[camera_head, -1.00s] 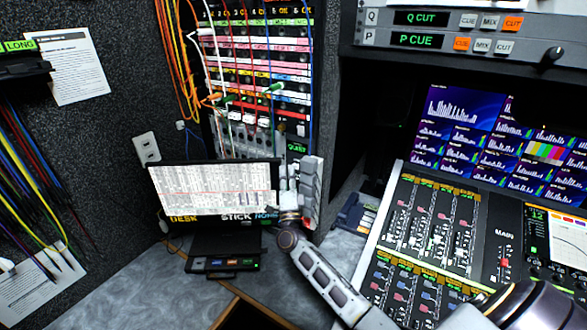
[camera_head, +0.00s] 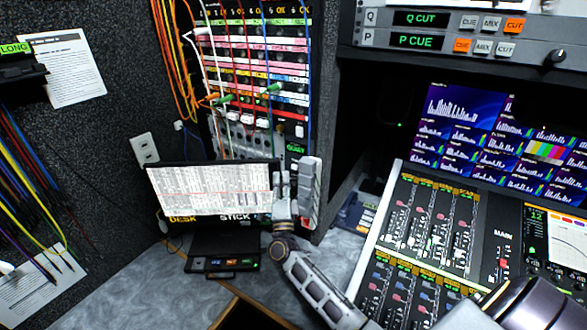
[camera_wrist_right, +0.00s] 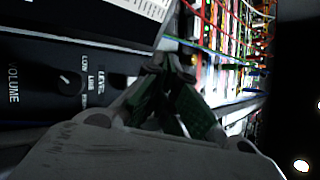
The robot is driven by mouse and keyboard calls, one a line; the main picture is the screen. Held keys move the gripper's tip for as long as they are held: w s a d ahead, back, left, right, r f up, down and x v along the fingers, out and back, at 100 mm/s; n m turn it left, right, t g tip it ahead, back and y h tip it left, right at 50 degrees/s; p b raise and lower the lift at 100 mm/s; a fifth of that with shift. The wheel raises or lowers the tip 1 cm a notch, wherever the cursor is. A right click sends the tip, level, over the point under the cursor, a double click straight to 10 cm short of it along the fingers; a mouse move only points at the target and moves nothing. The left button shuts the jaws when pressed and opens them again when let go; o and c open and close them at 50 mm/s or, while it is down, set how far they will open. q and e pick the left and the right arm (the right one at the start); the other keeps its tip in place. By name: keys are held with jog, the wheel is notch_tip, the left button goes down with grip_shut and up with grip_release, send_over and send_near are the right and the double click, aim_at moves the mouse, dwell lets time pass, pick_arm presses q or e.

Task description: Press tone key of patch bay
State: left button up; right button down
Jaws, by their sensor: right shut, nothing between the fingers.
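The patch bay (camera_head: 258,62) is the tall rack at the back, with rows of coloured label strips and cables plugged into it. Several pale keys or plugs sit in its lower rows, one pale block (camera_head: 299,131) at the right. I cannot read which key is the tone key. My right gripper (camera_head: 281,168) is below the patch bay's lower right, in front of the monitor's right edge. It is shut and empty. In the right wrist view its fingertips (camera_wrist_right: 172,64) meet, with the patch bay (camera_wrist_right: 225,40) beyond them at the upper right. My left gripper is not in view.
A monitor (camera_head: 210,192) stands below the patch bay, with a small device (camera_head: 222,264) at its foot. A mixing console (camera_head: 430,225) fills the right. Hanging cables (camera_head: 30,175) are at the left. A volume panel (camera_wrist_right: 60,90) is close in the right wrist view.

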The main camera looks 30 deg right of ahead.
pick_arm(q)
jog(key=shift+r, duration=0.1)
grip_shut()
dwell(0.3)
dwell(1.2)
